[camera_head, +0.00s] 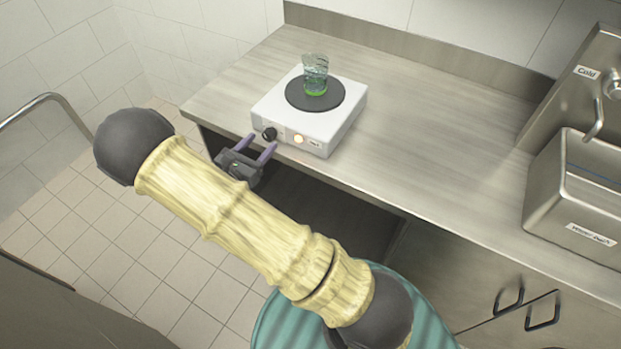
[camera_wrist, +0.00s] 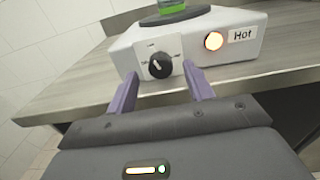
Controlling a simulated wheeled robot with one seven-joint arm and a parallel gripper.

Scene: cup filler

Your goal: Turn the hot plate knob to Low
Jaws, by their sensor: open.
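The white hot plate (camera_head: 333,125) stands on the counter, with a dark round heating disc (camera_head: 299,97) on top. Its black knob (camera_head: 269,134) is on the front face; the knob also shows in the wrist view (camera_wrist: 161,66) on a pale dial plate. The dial lettering is too small to read. An orange lamp (camera_wrist: 213,41) glows beside a "Hot" label (camera_wrist: 242,35). My gripper (camera_head: 262,143) is open in front of the knob, its purple fingers (camera_wrist: 162,82) pointing at it. In the wrist view the knob appears between and just beyond the fingertips, apart from them.
A glass beaker with green contents (camera_head: 315,75) stands on the heating disc. The counter (camera_head: 430,150) is bare to the right, up to a sink area with a steel container (camera_head: 580,195) and a "Cold" tap (camera_head: 597,120). The counter's front edge lies under my gripper.

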